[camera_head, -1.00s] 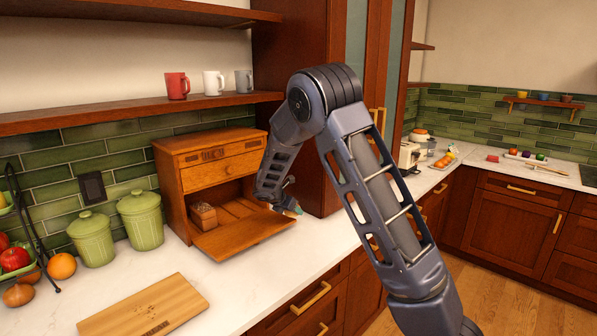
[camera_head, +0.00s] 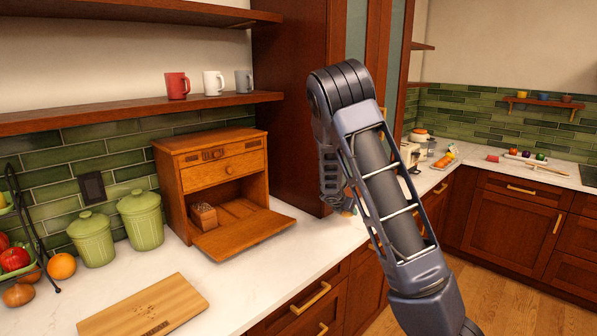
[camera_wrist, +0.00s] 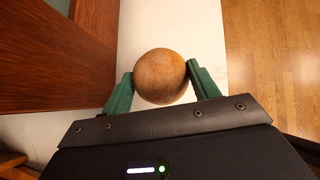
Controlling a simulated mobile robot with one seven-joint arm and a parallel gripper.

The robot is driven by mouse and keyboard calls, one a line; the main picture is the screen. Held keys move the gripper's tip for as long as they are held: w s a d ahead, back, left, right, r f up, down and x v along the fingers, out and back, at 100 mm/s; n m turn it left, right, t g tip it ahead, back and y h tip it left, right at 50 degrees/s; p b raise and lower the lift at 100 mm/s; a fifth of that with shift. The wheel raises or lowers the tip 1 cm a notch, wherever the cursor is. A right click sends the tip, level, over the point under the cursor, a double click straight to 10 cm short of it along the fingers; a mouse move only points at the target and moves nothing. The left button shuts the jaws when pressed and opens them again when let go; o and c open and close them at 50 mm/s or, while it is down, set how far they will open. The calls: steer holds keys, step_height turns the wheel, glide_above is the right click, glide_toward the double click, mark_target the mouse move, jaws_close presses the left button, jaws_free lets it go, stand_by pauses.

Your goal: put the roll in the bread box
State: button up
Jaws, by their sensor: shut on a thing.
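The roll (camera_wrist: 160,75) is round and brown. In the wrist view my gripper (camera_wrist: 160,88) is shut on it, with a green finger on each side. In the head view my gripper is mostly hidden behind my arm, with only a small part showing at its lower left, above the counter right of the bread box. The wooden bread box (camera_head: 216,160) stands against the tiled wall with its front flap (camera_head: 243,234) folded down onto the counter. A small brown loaf-like block (camera_head: 203,215) sits inside at the left; the rest of the visible floor is bare.
A tall wooden cabinet (camera_head: 290,110) stands right of the bread box. Two green canisters (camera_head: 142,222) are at its left, and a cutting board (camera_head: 145,308) lies in front. A shelf (camera_head: 130,110) with mugs hangs above. The counter (camera_head: 320,235) right of the flap is clear.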

steer(key=shift+w+d+f+n+t+y, duration=0.15)
steer(key=shift+w+d+f+n, duration=0.1)
steer(key=shift+d, duration=0.3)
steer(key=shift+w+d+f+n+t+y, duration=0.1)
steer(key=shift+w+d+f+n+y, duration=0.15)
steer(key=shift+d, duration=0.3)
steer(key=shift+w+d+f+n+t+y, duration=0.1)
steer(key=shift+w+d+f+n+t, duration=0.15)
steer(key=shift+d, duration=0.3)
steer(key=d, duration=0.1)
steer(key=w+d+n, duration=0.1)
steer(key=shift+w+d+y, duration=0.1)
steer(key=shift+d+y, duration=0.2)
steer(key=shift+y, duration=0.1)
steer(key=shift+w+d+n+y, duration=0.3)
steer(key=shift+d+n, duration=0.2)
steer(key=shift+n, duration=0.05)
steer(key=shift+d, duration=0.6)
steer(key=shift+w, duration=0.1)
